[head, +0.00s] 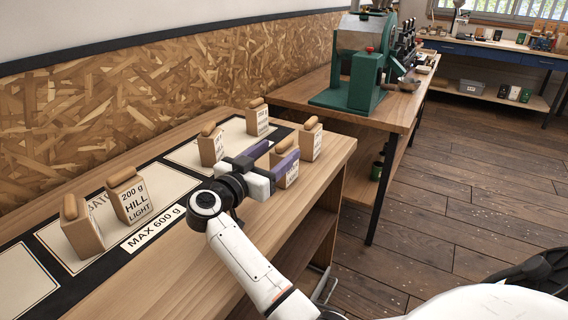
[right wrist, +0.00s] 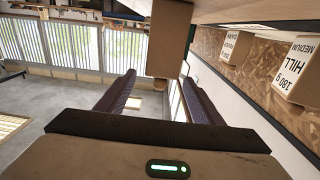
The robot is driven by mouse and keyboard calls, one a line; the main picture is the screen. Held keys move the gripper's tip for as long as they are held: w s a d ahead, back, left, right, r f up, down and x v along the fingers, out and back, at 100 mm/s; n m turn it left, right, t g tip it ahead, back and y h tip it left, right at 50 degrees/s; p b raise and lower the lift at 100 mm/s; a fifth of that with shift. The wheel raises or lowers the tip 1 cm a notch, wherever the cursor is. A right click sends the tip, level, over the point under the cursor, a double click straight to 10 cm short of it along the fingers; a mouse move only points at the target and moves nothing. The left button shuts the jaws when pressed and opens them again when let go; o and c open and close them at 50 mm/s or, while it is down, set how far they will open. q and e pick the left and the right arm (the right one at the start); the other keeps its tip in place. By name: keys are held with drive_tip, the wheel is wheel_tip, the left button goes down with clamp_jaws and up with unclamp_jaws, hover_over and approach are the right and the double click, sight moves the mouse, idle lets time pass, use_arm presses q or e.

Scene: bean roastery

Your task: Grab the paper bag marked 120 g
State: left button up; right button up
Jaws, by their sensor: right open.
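The mark 120 g cannot be read on any bag. Several tan paper bags with rounded tops stand on the wooden bench. My right gripper (head: 273,157) is open, its purple fingers reaching over the bench's right end. One bag (head: 291,178) is partly hidden by a finger, and another bag (head: 311,143) stands just beyond. In the right wrist view, a brown bag (right wrist: 168,42) shows ahead between the fingers, apart from them, its label not visible. Left of the gripper stand a bag (head: 210,150), and a bag (head: 258,121) behind. My left gripper is not in view.
A bag marked 200 g HILL LIGHT (head: 131,200) and another bag (head: 82,232) stand at the left, near the MAX 600 g label (head: 153,229). In the right wrist view, a bag reads 180 g HILL MEDIUM (right wrist: 298,75). A green roaster (head: 364,78) stands on the table beyond.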

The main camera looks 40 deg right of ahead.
sight(285, 145)
drive_tip(key=x, duration=0.4)
drive_tip(key=shift+d, duration=0.2)
drive_tip(key=c, duration=1.5)
